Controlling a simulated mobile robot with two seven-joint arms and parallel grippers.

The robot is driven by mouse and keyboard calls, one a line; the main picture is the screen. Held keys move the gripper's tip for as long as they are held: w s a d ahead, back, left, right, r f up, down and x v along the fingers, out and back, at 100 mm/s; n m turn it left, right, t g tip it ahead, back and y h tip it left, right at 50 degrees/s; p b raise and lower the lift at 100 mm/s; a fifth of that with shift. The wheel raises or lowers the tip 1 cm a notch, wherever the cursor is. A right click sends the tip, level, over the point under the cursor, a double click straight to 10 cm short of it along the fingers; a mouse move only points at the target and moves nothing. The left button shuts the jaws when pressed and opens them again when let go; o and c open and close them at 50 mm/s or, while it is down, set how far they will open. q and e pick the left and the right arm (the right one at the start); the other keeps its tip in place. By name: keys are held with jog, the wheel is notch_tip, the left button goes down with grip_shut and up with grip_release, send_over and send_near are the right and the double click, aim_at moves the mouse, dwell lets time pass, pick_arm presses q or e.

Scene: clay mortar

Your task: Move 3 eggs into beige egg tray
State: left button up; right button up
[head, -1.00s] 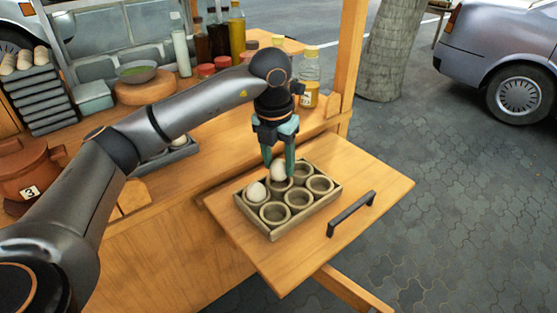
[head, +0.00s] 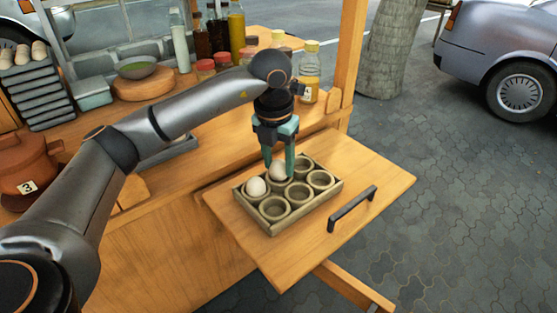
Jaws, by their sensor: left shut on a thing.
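The beige egg tray (head: 303,208), with two rows of round cups, lies on the wooden fold-out board. One pale egg (head: 256,187) sits in the cup at its left corner. My left gripper (head: 279,168) points down over the back row and is shut on a second pale egg (head: 278,172). This egg is low at the middle cup of that row; the fingers hide part of it, and I cannot tell whether it touches the cup bottom. The other cups look empty. My right gripper is not in view.
A dark tray (head: 168,154) lies partly hidden behind my left arm. Stacked grey trays with several eggs (head: 39,50) stand at the far left. Bottles (head: 237,28) and jars stand at the back. A black handle (head: 352,209) sits on the board's right side.

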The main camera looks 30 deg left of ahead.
aim_at(275, 171)
pick_arm(q)
jog(key=shift+f+b, duration=0.4)
jog(key=shift+f, duration=0.3)
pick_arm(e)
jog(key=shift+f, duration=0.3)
pick_arm(q)
jog(key=o, duration=0.9)
jog(key=shift+c, duration=0.2)
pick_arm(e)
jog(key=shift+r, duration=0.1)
pick_arm(q)
notch_tip(275, 171, up, 13)
jog(key=s+p, duration=0.1)
jog(key=p, duration=0.1)
jog(key=shift+s+f+p, duration=0.2)
jog(key=shift+s+p, duration=0.1)
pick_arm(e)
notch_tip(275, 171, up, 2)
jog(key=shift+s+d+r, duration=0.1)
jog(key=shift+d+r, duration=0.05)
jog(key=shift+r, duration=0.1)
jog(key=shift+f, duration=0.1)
